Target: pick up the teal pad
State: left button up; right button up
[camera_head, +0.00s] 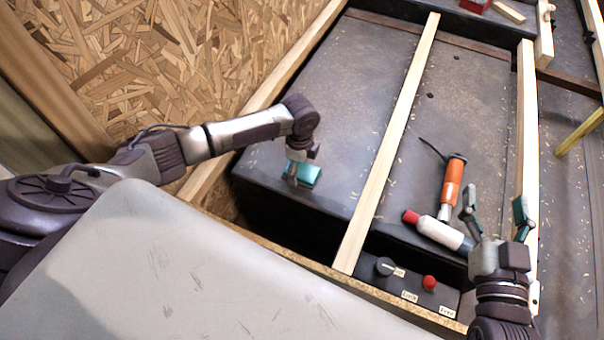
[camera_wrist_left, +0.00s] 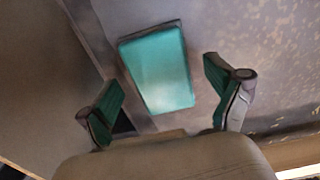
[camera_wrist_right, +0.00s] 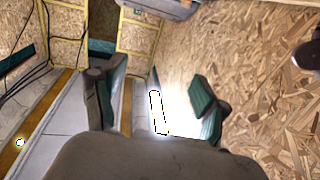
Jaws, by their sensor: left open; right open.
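The teal pad (camera_head: 309,174) lies on the dark surface near its front edge, just beside my left gripper (camera_head: 297,176) in the head view. In the left wrist view the flat rectangular pad (camera_wrist_left: 158,68) shows ahead of and between the two open fingers of my left gripper (camera_wrist_left: 172,98). The fingers do not appear to touch it. My right gripper (camera_head: 497,213) is open and empty, raised at the lower right of the head view. In the right wrist view the fingers of my right gripper (camera_wrist_right: 155,98) stand apart with nothing between them.
A light wooden strip (camera_head: 390,150) divides the dark surface. Right of it lie an orange-handled tool (camera_head: 453,180) and a white bottle with a red cap (camera_head: 440,232). A control panel with a red knob (camera_head: 429,283) is at the front. A chipboard wall (camera_head: 170,60) rises at left.

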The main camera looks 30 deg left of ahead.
aim_at(303, 170)
pick_arm(q)
jog(key=shift+f, duration=0.25)
jog(key=c, duration=1.3)
pick_arm(e)
jog(key=shift+r+y, duration=0.3)
jog(key=shift+r, duration=0.15)
pick_arm(q)
jog(key=shift+r, duration=0.15)
